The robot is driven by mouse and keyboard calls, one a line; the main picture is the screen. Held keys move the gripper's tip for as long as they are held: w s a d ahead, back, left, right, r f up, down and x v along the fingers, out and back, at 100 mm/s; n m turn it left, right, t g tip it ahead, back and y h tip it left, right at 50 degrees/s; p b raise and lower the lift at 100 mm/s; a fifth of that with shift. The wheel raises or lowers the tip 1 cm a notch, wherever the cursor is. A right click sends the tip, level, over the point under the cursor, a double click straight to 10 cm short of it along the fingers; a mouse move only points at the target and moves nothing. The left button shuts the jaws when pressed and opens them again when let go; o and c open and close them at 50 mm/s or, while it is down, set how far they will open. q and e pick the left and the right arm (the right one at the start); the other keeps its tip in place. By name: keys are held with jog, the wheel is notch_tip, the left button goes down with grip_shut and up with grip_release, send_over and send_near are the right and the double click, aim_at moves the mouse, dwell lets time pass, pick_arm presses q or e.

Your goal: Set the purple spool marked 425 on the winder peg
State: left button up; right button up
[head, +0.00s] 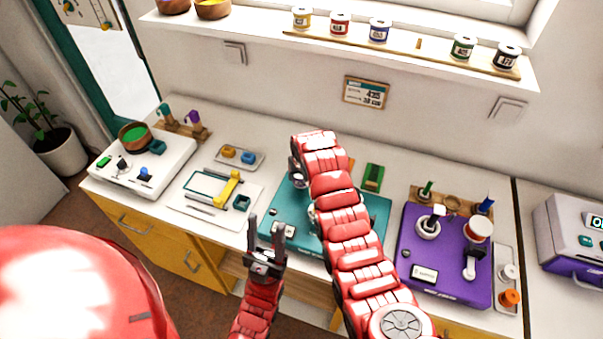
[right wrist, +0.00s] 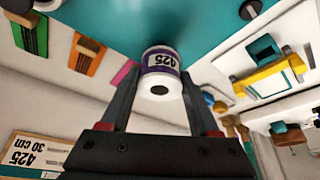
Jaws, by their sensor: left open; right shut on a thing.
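The spool marked 425 (right wrist: 160,70), white with a purple band, is between the fingers of my right gripper (right wrist: 158,78) in the right wrist view. The gripper is shut on it, above a teal board. In the head view my raised right arm hides this spool and most of that gripper. The teal board (head: 375,222) lies mid-counter, partly behind the arm. I cannot tell which fitting is the winder peg. My left gripper (head: 265,233) is open and empty at the board's front left edge.
A purple board (head: 415,288) with a white ring and a red-and-white cylinder stands right. A white frame board (head: 190,212) and a white box (head: 172,165) stand left. Several spools line the shelf rack (head: 400,52). A wall card (head: 366,92) reads 425; its 30 cm shows in the right wrist view.

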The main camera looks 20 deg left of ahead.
jog(key=shift+f+b, duration=0.3)
jog(key=shift+f, duration=0.3)
jog(key=shift+f, duration=0.2)
jog(key=shift+f+b, duration=0.65)
jog(key=shift+f, duration=0.2)
jog(key=o, duration=1.5)
jog(key=shift+r, duration=0.1)
jog(key=shift+r+p, duration=0.35)
jog(key=shift+r, duration=3.05)
